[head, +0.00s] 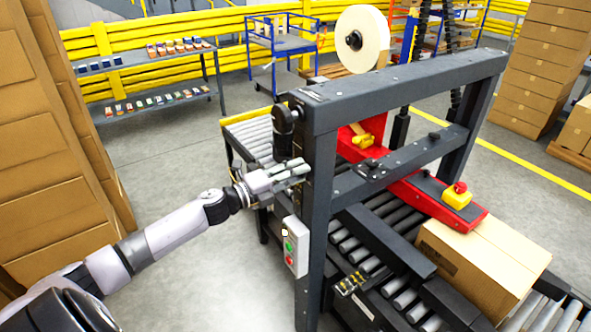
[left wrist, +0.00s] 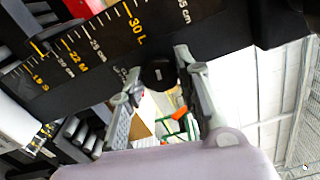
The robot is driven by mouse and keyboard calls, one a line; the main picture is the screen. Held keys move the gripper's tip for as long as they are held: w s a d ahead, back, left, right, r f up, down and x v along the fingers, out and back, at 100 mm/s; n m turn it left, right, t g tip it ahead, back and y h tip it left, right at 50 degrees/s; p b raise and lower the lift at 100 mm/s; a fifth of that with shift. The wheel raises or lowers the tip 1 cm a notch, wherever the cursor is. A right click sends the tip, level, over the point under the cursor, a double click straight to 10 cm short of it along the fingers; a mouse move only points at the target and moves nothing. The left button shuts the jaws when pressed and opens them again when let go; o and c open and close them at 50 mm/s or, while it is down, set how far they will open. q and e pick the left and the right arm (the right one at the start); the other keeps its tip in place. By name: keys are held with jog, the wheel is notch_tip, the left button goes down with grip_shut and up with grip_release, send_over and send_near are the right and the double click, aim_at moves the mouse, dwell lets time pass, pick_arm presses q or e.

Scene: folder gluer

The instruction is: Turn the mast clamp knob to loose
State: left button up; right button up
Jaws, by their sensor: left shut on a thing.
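The mast clamp knob (left wrist: 158,73) is a round black knob with a small pale mark on its face. It shows in the left wrist view, between my fingers, beside the mast's scale. My left gripper (left wrist: 156,72) is shut on the knob, with one finger on each side. In the head view my left gripper (head: 298,172) reaches the side of the dark mast (head: 319,200) from the left, and I cannot make out the knob there. My right gripper is in neither view.
A black crank handle (head: 285,130) hangs just above my left gripper. A scale plate (left wrist: 90,45) with yellow and white marks runs beside the knob. A carton (head: 480,265) lies on the rollers at right.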

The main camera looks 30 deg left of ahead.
pick_arm(q)
jog(key=shift+n+p, duration=0.4)
jog(key=shift+n, duration=0.6)
jog(key=o, duration=1.1)
jog(key=shift+a, duration=0.1)
jog(key=shift+o, duration=0.2)
jog(key=v, duration=1.2)
